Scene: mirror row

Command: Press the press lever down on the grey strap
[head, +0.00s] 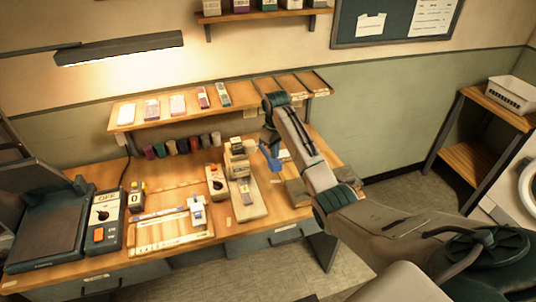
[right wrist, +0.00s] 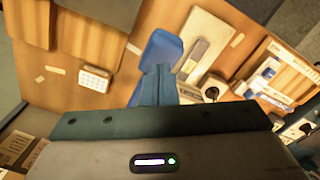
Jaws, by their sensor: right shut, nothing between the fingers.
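The press (head: 238,150) stands on the bench, a beige block on a pale base plate. Its blue press lever (head: 270,158) sticks out on the right side and appears raised. A grey strip that looks like the strap (head: 244,191) lies on the base plate in front of the block. My right gripper (head: 268,138) is shut and empty, pointing down just above the lever. In the right wrist view the shut fingers (right wrist: 160,72) overlap the blue lever (right wrist: 162,48); I cannot tell whether they touch it. My left gripper is not in view.
A dial box (head: 216,182) stands left of the press. Several coloured spools (head: 182,146) stand behind. A control box (head: 104,220) and a dark machine (head: 45,225) fill the bench's left side. A raised shelf (head: 150,128) runs along the back.

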